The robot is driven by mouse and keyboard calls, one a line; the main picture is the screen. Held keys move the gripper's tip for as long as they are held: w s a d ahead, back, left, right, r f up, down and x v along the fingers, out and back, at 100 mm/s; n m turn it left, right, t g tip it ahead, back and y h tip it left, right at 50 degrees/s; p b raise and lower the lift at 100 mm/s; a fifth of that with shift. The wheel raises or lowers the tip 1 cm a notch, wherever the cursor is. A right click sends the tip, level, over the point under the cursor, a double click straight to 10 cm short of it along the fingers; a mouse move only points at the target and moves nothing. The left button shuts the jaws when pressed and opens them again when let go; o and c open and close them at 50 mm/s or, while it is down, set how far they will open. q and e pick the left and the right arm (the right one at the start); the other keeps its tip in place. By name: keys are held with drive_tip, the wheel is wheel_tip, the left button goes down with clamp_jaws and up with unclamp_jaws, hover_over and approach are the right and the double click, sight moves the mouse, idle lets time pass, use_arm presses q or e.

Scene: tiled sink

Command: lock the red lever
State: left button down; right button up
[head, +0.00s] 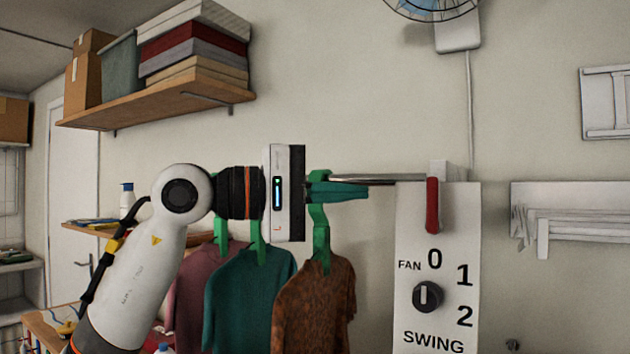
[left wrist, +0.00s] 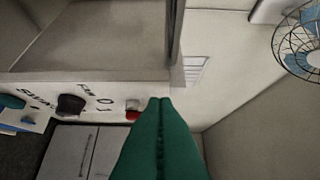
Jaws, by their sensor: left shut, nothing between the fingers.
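The red lever (head: 433,206) hangs straight down from a white bracket (head: 438,169) at the right end of a metal rod (head: 385,179). In the left wrist view a small part of the red lever (left wrist: 133,115) shows just left of my fingertips. My left gripper (head: 364,191) has green fingers that point right toward the lever. The fingers are shut and empty, and a gap separates them from the lever in the head view. The shut fingers also fill the lower middle of the left wrist view (left wrist: 160,102). My right gripper is not in view.
A white panel (head: 465,330) with a dark fan knob (head: 428,296) is below the lever. Several shirts (head: 313,305) on green hangers hang below and behind my left gripper. A shelf with boxes (head: 160,100) is above left. A wall fan (head: 433,8) is above right.

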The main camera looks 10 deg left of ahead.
sight(434, 206)
use_arm(q)
drive_tip(key=p+x, duration=0.1)
drive_tip(key=x, duration=0.2)
drive_tip(key=shift+d+r, duration=0.15)
drive_tip(key=shift+d, duration=0.25)
drive_tip(key=shift+s+d+p, duration=0.2)
drive_tip(key=shift+s+d, duration=0.1)
drive_tip(key=shift+d, duration=0.5)
drive_tip(key=shift+s+d+p, duration=0.2)
drive_tip(key=shift+s+d, duration=0.15)
drive_tip(key=shift+d, duration=0.45)
drive_tip(key=shift+d+p, duration=0.1)
drive_tip(key=shift+p, duration=0.25)
